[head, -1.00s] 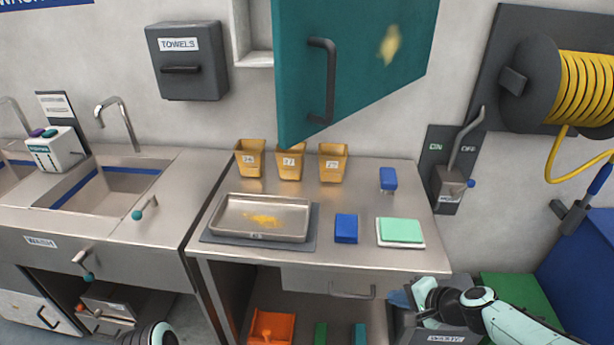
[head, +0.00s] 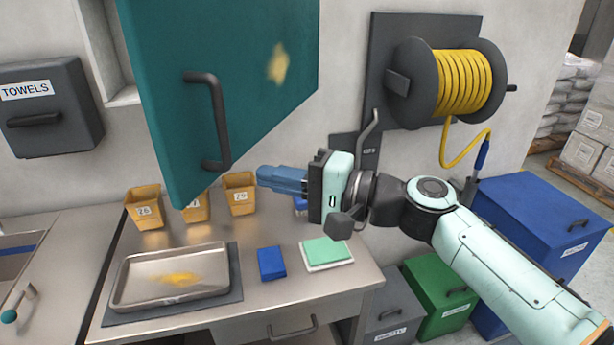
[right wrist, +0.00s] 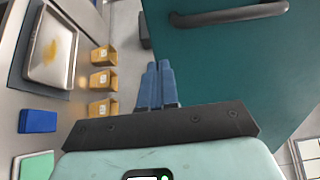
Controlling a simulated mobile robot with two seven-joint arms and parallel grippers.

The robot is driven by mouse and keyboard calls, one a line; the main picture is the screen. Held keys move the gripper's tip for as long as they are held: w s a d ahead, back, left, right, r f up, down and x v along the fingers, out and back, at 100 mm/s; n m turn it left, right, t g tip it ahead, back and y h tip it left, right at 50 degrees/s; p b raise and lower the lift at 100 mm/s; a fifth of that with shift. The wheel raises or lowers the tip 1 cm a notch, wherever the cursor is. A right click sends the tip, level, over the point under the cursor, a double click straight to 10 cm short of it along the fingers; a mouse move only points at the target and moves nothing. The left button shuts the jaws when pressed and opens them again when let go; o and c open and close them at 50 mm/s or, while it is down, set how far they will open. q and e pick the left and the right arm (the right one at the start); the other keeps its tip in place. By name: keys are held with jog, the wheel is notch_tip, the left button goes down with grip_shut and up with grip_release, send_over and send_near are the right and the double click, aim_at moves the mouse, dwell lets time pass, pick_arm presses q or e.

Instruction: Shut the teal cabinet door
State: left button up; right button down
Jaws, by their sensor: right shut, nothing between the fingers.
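The teal cabinet door (head: 235,90) stands open above the steel bench, with a dark bar handle (head: 212,120) and a yellow smear on its face. Part of the open wall cabinet (head: 104,50) shows to its left. My right gripper (head: 262,178) has blue fingers, shut and empty, in front of the wall to the right of the door's lower edge and pointing left. In the right wrist view the door (right wrist: 225,65) fills the upper right, and the shut fingers (right wrist: 155,68) appear beside its edge. I cannot tell whether they touch. My left gripper is not in view.
On the bench below are yellow tubs (head: 240,192), a metal tray (head: 170,285) with yellow powder, a blue block (head: 271,263) and a green pad (head: 327,251). A yellow hose reel (head: 455,82) hangs right. Bins (head: 440,295) stand on the floor.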

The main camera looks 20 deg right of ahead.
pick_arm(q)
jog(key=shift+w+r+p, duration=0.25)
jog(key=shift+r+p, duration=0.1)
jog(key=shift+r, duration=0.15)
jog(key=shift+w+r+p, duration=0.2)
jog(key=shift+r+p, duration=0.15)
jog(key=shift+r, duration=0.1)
pick_arm(e)
jog(key=x, duration=0.6)
jog(key=shift+w, duration=0.1)
